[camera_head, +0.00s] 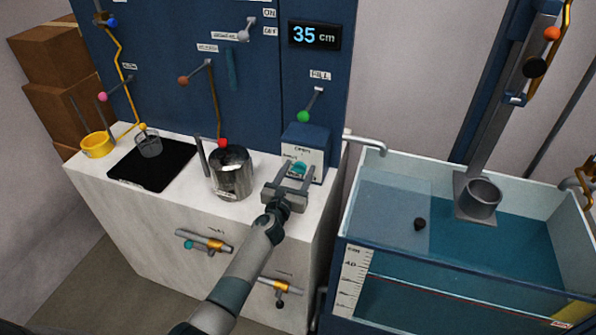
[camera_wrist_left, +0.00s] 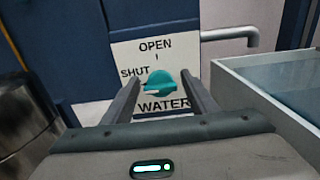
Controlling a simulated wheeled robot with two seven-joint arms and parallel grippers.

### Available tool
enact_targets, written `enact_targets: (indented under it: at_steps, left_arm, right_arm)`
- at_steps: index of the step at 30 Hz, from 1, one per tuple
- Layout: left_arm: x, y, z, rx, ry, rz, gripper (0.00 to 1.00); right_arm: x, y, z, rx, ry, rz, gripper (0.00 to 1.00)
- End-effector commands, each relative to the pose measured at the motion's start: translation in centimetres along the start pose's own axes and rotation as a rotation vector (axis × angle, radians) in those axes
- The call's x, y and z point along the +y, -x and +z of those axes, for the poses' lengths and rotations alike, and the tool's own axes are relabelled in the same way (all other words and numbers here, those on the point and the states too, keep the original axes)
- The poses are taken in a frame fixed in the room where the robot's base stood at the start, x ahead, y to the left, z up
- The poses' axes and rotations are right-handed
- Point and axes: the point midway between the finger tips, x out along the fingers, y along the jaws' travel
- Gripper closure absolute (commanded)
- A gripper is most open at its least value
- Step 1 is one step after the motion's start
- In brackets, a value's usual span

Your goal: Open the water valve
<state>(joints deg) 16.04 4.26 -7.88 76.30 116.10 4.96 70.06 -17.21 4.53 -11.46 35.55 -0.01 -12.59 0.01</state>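The water valve is a teal knob (camera_wrist_left: 163,87) on a white plate (camera_wrist_left: 155,50) marked OPEN at the top, SHUT at the left and WATER below. The pale mark on the knob points left, towards SHUT. In the head view the knob (camera_head: 299,168) sits on the front of a blue box on the counter. My left gripper (camera_head: 294,171) is open, with its fingers on either side of the knob. In the left wrist view its fingertips (camera_wrist_left: 163,76) flank the knob; I cannot tell whether they touch it. My right gripper is not in view.
A metal pot (camera_head: 231,178) stands on the counter left of my left gripper. A grey spout (camera_head: 366,141) reaches from the box side over the glass tank (camera_head: 343,213) at the right. A display (camera_head: 314,36) reads 35 cm. A lever with a green ball (camera_head: 304,116) hangs above the box.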

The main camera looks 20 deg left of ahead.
Motion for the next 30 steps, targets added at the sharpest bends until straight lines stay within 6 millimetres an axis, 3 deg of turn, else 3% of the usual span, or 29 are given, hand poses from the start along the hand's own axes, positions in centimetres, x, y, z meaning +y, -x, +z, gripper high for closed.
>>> enact_targets:
  at_steps: [1, 4, 17, 30]
  left_arm:
    - [0.0, 0.01, -0.01, 0.0, 0.0, 0.0, 0.6]
    - [0.0, 0.02, -0.01, 0.0, 0.0, 0.0, 0.84]
    - [-0.02, 0.03, 0.01, 0.0, -0.043, 0.0, 0.85]
    - [-0.13, 0.03, 0.04, 0.001, -0.32, 0.0, 0.85]
  right_arm:
    - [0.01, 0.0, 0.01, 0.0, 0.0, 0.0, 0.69]
    - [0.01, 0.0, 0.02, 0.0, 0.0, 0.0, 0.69]
    - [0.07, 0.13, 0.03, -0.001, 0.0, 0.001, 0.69]
    - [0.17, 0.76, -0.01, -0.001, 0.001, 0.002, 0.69]
